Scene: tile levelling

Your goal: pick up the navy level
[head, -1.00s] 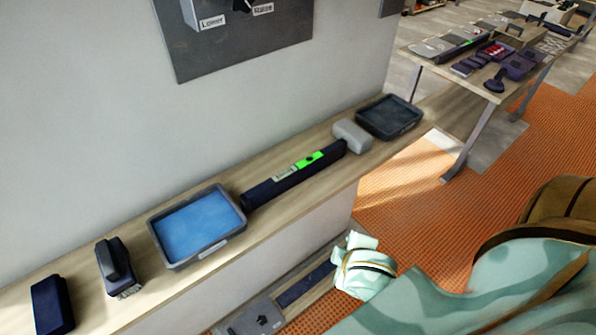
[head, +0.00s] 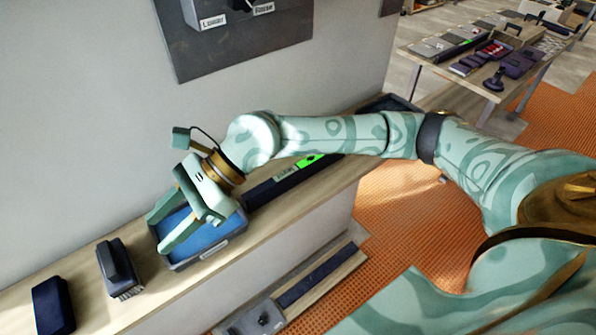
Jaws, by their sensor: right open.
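The navy level (head: 272,188) is a long dark bar with a bright green vial section. It lies on the wooden shelf along the wall, and my right forearm covers its far part. My right gripper (head: 157,235) is open and empty, with its fingers pointing down and left over the blue-filled tray (head: 227,246). The gripper is left of the level and apart from it. My left gripper is not in view.
A dark-handled brush-like tool (head: 118,268) and a navy block (head: 53,304) lie on the shelf (head: 85,262) to the left. A dark tray (head: 398,103) at the far end is mostly hidden. A grey panel hangs above.

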